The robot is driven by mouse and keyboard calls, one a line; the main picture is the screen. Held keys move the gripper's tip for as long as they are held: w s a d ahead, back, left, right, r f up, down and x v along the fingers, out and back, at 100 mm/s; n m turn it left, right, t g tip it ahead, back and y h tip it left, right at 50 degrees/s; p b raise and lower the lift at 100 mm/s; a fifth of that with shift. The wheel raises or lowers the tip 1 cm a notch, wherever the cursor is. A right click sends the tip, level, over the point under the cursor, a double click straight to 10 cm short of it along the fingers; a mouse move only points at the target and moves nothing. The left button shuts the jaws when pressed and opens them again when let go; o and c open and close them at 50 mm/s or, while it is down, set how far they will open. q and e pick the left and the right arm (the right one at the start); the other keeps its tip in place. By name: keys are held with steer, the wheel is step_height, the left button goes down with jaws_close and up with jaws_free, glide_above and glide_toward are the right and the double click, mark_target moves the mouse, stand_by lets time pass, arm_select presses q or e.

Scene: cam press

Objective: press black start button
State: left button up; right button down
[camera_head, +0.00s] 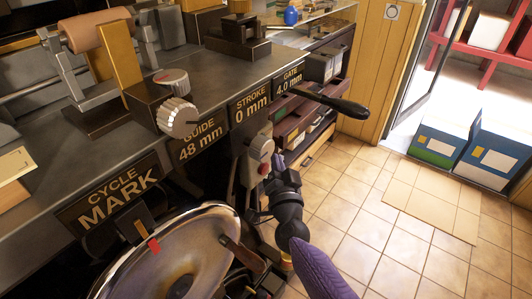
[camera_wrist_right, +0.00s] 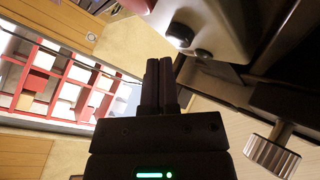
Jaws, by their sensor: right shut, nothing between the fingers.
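A light grey control box (camera_head: 252,165) hangs on the front of the machine in the head view, with a red button (camera_head: 263,169) low on its face. In the right wrist view the box (camera_wrist_right: 215,25) fills the top and carries a black button (camera_wrist_right: 180,36) and a smaller dark knob (camera_wrist_right: 203,54). My right gripper (camera_head: 277,162) is beside the box, its fingers shut and empty. In the right wrist view the fingertips (camera_wrist_right: 159,62) point toward the black button's side of the box; I cannot tell whether they touch. My left gripper is not in view.
A black-handled lever (camera_head: 335,102) sticks out above and right of the box. A large metal wheel (camera_head: 175,258) stands at lower left.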

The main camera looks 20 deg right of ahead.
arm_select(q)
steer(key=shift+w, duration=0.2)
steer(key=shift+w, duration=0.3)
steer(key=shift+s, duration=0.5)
arm_select(e)
steer(key=shift+w, duration=0.1)
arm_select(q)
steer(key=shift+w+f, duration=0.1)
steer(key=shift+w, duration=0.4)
arm_select(e)
steer(key=shift+w+a, duration=0.2)
steer(key=shift+w, duration=0.1)
